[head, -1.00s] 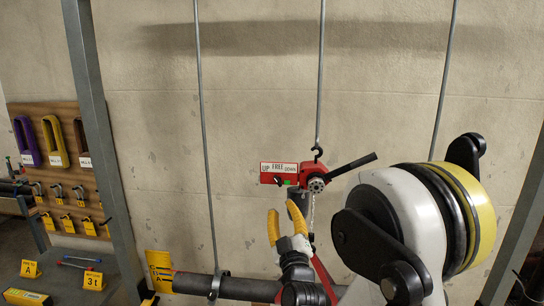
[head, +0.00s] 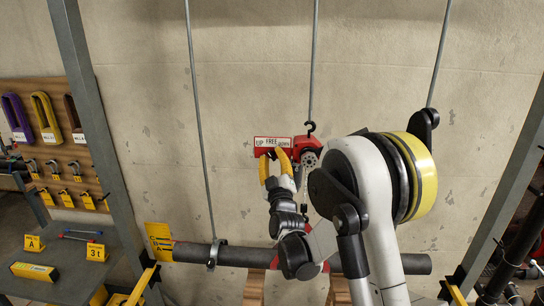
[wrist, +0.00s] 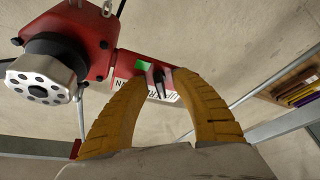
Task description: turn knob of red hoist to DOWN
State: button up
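The red hoist (head: 303,143) hangs on a rod by a black hook at mid-height. Its plate (head: 272,140) reads UP, FREE and DOWN, seen head-on in the head view. The hoist body (wrist: 80,35) fills the upper left of the wrist view. The small dark knob (wrist: 159,84) sits beside a green patch under it. My gripper (head: 273,156) has yellow ribbed fingers raised just below the plate. In the wrist view its fingertips (wrist: 161,79) stand apart on either side of the knob. Firm contact with the knob cannot be seen. In the head view the fingers hide the knob.
A dark pipe (head: 185,252) lies level below the hoist, held by a clamp on a hanging rod. Steel posts (head: 90,120) stand at both sides. A wooden tool board (head: 52,150) and a grey bench (head: 62,285) are at the left.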

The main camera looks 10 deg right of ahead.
grip_shut()
jog(key=shift+m+b, duration=0.4)
jog(key=shift+b, duration=0.05)
jog(key=shift+f+m+h+b, duration=0.2)
jog(key=shift+m+h+b, duration=0.6)
jog(key=shift+m+b, duration=0.45)
jog(key=m+h+b, duration=0.1)
jog(key=m, duration=0.1)
jog(key=m+h+b, duration=0.1)
jog(key=m+b, duration=0.1)
jog(key=m, duration=0.1)
jog(key=shift+a+h, duration=0.1)
jog(key=shift+h, duration=0.3)
jog(key=m+h+b, duration=0.1)
jog(key=m, duration=0.1)
jog(key=m+g+h+b, duration=0.1)
jog(key=m, duration=0.2)
jog(key=shift+r+m+h+b, duration=0.15)
jog(key=shift+m+h+b, duration=0.1)
jog(key=shift+h+b, duration=0.1)
jog(key=shift+r+m+g+h+b, duration=0.1)
jog(key=shift+m+g+h+b, duration=0.4)
jog(key=shift+m, duration=1.05)
jog(key=shift+m+g+h+b, duration=0.25)
jog(key=shift+m+g+h, duration=0.35)
jog(key=shift+m, duration=0.95)
